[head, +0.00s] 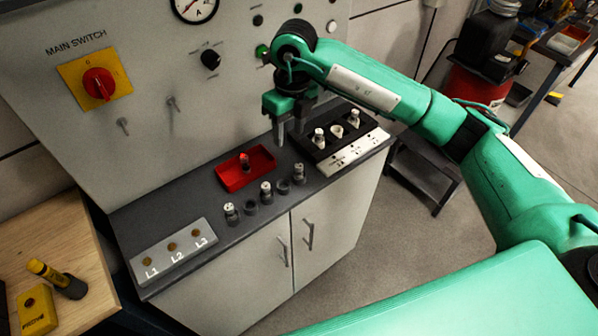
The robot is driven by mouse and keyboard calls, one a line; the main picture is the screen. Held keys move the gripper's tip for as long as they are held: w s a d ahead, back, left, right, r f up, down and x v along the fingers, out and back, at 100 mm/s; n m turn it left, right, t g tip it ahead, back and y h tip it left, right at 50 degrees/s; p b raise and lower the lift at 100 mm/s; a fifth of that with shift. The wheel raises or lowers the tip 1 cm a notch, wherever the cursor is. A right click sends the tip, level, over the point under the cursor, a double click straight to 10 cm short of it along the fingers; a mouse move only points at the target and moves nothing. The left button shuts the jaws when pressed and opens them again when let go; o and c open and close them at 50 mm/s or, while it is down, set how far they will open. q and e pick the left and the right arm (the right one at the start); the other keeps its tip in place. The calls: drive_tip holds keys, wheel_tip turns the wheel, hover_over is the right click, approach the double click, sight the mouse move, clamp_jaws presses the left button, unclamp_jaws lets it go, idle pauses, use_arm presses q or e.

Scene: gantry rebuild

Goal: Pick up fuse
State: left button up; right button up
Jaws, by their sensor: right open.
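Several small fuse-like pieces stand on the grey counter of the cabinet. One grey and reddish piece (245,162) stands in a red tray (232,181). Grey pieces with white tops (231,213) stand in a row in front of the tray, with dark empty-looking rings (250,207) between them. White pieces (319,138) stand on a black block (346,149) at the right. I cannot tell which one is the task's fuse. My right gripper (290,137) is open and empty, pointing down between the red tray and the black block. My left gripper is out of view.
The upright panel with a red main switch (98,83) and gauge stands behind the counter. A plate marked L1, L2, L3 (176,262) lies at the counter's left end. A wooden table (40,240) with a yellow box (37,311) is at the left.

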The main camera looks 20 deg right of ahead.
drive_tip(key=d, duration=0.1)
drive_tip(key=h+p, duration=0.1)
drive_tip(key=p, duration=0.1)
hover_over(299, 166)
drive_tip(key=f, duration=0.7)
drive_tip(key=shift+w+a+f, duration=0.25)
drive_tip(key=shift+f, duration=0.1)
drive_tip(key=f+p, duration=0.2)
drive_tip(key=f, duration=0.1)
drive_tip(key=f+p, duration=0.1)
drive_tip(key=shift+s+d+f, duration=0.15)
drive_tip(key=shift+s+d, duration=0.1)
drive_tip(key=shift+f, duration=0.6)
clamp_jaws()
